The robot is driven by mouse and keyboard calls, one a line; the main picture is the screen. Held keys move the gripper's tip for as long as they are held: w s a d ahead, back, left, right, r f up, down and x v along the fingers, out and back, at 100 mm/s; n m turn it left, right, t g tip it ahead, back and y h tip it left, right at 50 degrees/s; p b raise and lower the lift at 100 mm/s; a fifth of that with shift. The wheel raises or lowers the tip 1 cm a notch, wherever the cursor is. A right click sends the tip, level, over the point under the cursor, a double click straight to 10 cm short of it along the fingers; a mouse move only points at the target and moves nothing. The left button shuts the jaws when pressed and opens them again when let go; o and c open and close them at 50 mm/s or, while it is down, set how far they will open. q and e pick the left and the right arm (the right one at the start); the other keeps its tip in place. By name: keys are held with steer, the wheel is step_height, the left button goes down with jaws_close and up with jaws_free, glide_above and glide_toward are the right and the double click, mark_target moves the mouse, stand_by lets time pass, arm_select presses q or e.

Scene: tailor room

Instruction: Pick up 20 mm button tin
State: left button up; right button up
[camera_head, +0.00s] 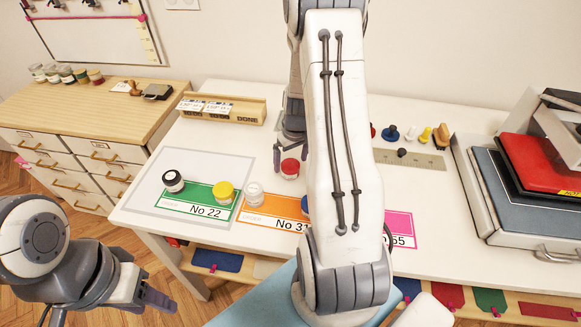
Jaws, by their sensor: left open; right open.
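Several small round tins stand on the white table: one with a black lid (173,181), one with a yellow lid (223,192), a white one (254,194) and one with a red lid (290,168). A blue-lidded one (305,205) is mostly hidden by my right arm. Size markings on the tins are too small to read, so I cannot tell which is the 20 mm button tin. My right gripper (291,151) is open, its fingers at or just above the red-lidded tin. My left gripper (112,308) is open and empty, low at the left, off the table.
Order cards lie along the table front: green No 22 (180,198), orange (275,216) and pink (401,229). A wooden tray (240,109) stands behind. A ruler (425,161) and small coloured stamps are at the back right. A press (535,195) fills the right side.

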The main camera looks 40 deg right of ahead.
steer(key=shift+w+f, duration=0.15)
steer(key=shift+f, duration=1.1)
steer(key=c, duration=1.5)
steer(key=shift+r, duration=0.15)
